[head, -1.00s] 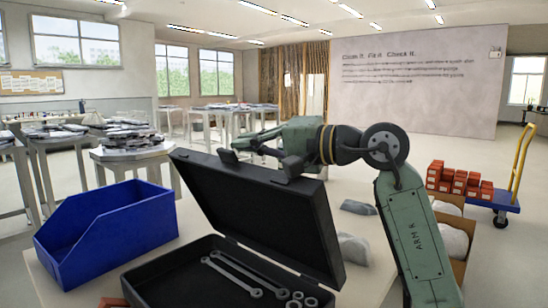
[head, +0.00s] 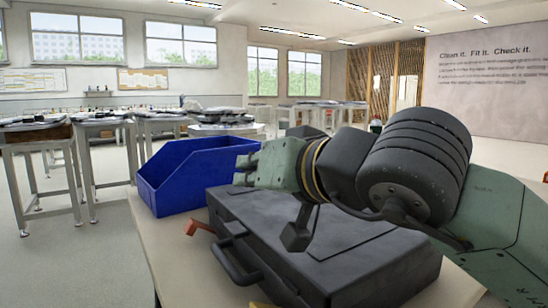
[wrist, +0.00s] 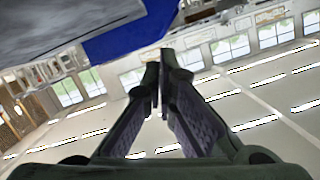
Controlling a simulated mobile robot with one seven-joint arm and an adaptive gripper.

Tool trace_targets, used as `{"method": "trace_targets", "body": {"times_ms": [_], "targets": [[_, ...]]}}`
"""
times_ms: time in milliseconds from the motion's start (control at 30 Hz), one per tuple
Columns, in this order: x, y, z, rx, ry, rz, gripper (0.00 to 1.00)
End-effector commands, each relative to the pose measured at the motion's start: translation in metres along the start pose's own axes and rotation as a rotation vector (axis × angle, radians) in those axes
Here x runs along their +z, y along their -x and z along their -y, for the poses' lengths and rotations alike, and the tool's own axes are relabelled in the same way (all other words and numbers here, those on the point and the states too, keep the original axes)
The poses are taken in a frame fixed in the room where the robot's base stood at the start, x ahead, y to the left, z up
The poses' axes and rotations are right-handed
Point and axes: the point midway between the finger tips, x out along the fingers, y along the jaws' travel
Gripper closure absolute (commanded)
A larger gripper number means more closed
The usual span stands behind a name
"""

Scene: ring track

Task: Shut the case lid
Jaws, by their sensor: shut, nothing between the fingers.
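The dark case (head: 345,262) lies on the table with its lid (head: 250,208) down flat over the base. Its inside is hidden, and I see no clear gap at the visible front edge. The carry handle (head: 233,268) is on the side facing left. My gripper (head: 242,172) is above the case's far part, near the blue bin, pointing away from me. In the wrist view its two fingers (wrist: 163,60) are together with nothing between them. The grey case lid (wrist: 60,25) fills that view's upper left corner. My arm hides part of the lid.
The blue open bin (head: 190,172) stands just beyond the case. A small orange-red object (head: 198,228) lies on the table (head: 165,250) by the case's left corner. Workbenches (head: 45,150) with dark items stand behind. The floor at left is clear.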

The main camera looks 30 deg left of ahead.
Motion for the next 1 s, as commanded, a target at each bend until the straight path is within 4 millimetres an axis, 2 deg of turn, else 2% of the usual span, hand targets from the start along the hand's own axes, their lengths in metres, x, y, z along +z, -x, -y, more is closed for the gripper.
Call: {"method": "trace_targets", "body": {"times_ms": [33, 100, 400, 1000], "targets": [[0.017, -0.004, -0.002, 0.011, 0.036, 0.001, 1.0], [0.028, -0.007, -0.001, 0.022, 0.08, 0.001, 1.0], [0.058, -0.015, -0.002, 0.051, 0.201, -0.001, 1.0], [0.067, -0.017, -0.003, 0.059, 0.231, 0.004, 1.0]]}}
